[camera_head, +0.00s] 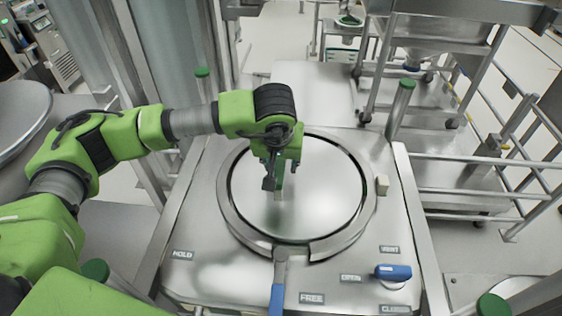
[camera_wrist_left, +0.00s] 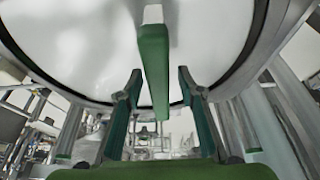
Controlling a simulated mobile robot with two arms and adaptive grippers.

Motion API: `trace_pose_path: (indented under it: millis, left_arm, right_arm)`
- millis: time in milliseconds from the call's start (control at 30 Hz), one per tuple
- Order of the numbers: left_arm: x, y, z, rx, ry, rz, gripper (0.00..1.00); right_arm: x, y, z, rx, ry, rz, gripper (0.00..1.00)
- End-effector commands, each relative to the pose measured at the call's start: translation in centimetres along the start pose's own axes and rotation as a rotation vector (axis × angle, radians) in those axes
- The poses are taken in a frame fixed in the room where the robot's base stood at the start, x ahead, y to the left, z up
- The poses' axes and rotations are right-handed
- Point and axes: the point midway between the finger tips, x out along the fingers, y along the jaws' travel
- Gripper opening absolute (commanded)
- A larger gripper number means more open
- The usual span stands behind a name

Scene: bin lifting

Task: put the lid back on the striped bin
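A round, shiny metal lid (camera_head: 325,195) lies inside a steel ring (camera_head: 236,215) on top of a steel housing. Its green bar handle (camera_wrist_left: 153,75) on a pale stem shows in the left wrist view, with the lid's pale face (camera_wrist_left: 75,45) behind it. My left gripper (camera_head: 279,182) is over the lid, left of its middle, pointing down. Its two fingers (camera_wrist_left: 160,82) are apart, one on each side of the handle, with gaps visible on both sides. In the head view the gripper hides most of the handle. No striped bin is recognisable. My right gripper is out of view.
A blue-handled lever (camera_head: 278,295) stands at the ring's front, by a FREE label. A blue knob (camera_head: 393,272) sits front right near OPEN and VENT labels. A beige block (camera_head: 382,185) is right of the ring. Green-capped posts (camera_head: 400,105) and steel railings surround the housing.

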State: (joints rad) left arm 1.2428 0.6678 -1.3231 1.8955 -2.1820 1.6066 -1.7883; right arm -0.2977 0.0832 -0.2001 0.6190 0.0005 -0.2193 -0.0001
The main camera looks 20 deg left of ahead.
Motion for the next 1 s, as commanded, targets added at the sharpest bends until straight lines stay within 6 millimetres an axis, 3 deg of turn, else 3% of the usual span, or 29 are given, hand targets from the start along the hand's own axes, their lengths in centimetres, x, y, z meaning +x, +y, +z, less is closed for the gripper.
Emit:
trace_pose_path:
  millis: [400, 600, 1000]
  left_arm:
    - [-8.2, 0.1, -0.3, 0.000, 0.013, 0.006, 0.35]
    - [-11.1, 0.1, -0.3, -0.001, 0.013, 0.005, 0.35]
    - [-12.0, 0.1, -0.2, -0.002, 0.011, 0.005, 0.35]
  right_arm:
    - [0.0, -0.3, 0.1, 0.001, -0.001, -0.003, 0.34]
    - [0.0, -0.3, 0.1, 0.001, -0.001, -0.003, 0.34]
    - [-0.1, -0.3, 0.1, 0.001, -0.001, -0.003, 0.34]
